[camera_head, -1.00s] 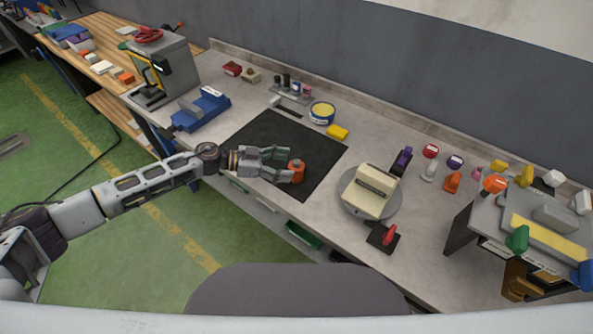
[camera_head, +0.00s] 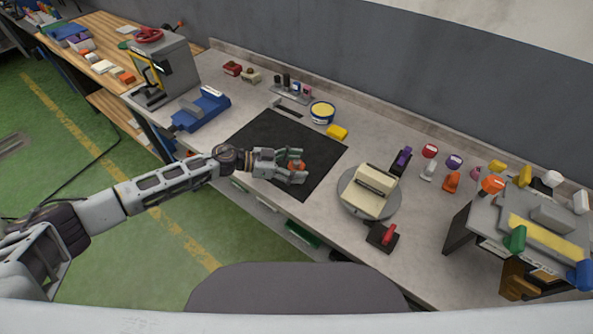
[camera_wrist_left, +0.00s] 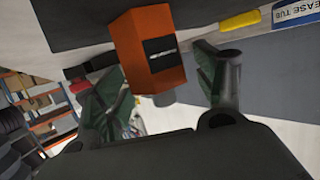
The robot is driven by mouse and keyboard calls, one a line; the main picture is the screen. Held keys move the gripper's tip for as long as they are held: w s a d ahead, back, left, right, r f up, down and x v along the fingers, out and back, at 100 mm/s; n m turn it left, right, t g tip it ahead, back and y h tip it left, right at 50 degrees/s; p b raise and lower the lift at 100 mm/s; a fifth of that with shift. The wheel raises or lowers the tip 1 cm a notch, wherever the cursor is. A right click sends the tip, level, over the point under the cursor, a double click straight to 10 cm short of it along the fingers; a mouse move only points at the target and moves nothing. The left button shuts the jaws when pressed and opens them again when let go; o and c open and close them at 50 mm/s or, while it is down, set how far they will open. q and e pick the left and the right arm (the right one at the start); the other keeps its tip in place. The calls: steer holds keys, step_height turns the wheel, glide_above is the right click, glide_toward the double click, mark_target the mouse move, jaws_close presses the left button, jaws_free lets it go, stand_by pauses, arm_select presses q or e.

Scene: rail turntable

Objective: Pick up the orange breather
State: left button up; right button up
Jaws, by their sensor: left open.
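The orange breather (camera_head: 299,164) sits on the black mat (camera_head: 262,133), mostly hidden behind my left gripper's fingers in the head view. In the left wrist view the orange breather (camera_wrist_left: 150,50) is a faceted orange block with a dark label and a grey stub, lying between the two fingers. My left gripper (camera_head: 297,167) is open, with a finger on each side of the breather; it also shows in the left wrist view (camera_wrist_left: 165,90). I cannot tell whether the fingers touch it. My right gripper is not in view.
A turntable (camera_head: 345,205) with a cream block is to the right. A blue fixture (camera_head: 202,110) is at the left. A grey stand (camera_head: 462,228) with coloured parts is at far right.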

arm_select(q)
steer(key=shift+c, duration=0.4)
steer(key=c, duration=1.1)
steer(key=shift+r, duration=0.15)
steer(key=shift+r+p, duration=0.35)
steer(key=shift+r, duration=4.55)
